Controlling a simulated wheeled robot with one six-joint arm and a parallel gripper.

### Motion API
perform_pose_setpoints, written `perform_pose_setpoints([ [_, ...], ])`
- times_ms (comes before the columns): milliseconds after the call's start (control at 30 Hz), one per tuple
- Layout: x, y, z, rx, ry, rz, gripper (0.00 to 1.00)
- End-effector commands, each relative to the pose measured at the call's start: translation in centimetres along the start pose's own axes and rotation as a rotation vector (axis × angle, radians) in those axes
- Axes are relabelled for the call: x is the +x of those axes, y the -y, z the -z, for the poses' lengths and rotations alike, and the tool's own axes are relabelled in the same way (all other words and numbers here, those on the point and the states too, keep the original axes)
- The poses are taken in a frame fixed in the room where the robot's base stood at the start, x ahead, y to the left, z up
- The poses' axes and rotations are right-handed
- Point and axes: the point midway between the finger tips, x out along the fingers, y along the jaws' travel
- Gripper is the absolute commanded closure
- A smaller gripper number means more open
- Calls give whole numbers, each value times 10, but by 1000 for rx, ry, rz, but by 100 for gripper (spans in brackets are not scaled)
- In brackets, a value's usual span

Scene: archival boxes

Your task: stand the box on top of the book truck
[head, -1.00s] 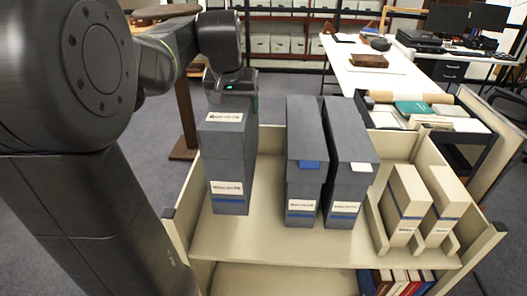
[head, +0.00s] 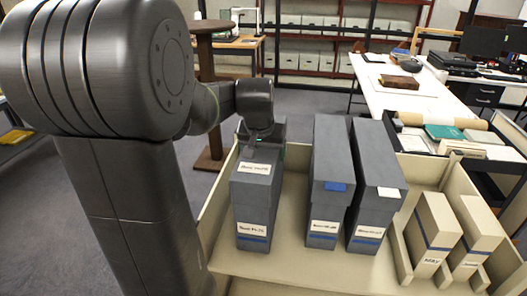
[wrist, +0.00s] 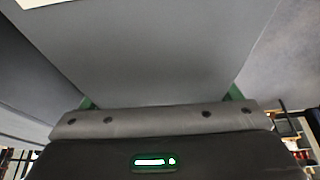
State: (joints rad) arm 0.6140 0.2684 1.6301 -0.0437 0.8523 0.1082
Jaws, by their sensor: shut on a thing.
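The grey box (head: 253,212), with white labels and a blue stripe, is upright at the left of the top shelf of the beige book truck (head: 312,265). Its foot looks level with the feet of the grey boxes beside it; I cannot tell for sure whether it touches the shelf. My gripper (head: 263,140) is at its upper far side, shut on it. In the wrist view the box (wrist: 155,50) fills the upper middle between the green-edged fingers of my gripper (wrist: 160,98). The fingertips are mostly hidden by the box in the head view.
Two beige boxes (head: 433,235) (head: 473,240) stand in a holder at the right. A round-topped wooden stand (head: 208,90) and a white table (head: 395,85) are behind.

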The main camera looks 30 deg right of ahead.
Motion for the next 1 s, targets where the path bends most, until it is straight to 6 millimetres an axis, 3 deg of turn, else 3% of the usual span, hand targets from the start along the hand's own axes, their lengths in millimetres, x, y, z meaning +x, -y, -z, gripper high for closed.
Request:
perform_pose_setpoints([
  [133, 2, 0, 0, 0, -4, 0, 87],
  [167, 3, 0, -1, 0, 0, 0, 15],
  [233, 3, 0, -1, 0, 0, 0, 1],
  [600, -7, 0, 1, 0, -2, 0, 0],
  [1000, -88, 0, 1, 0, -5, 0, 0],
])
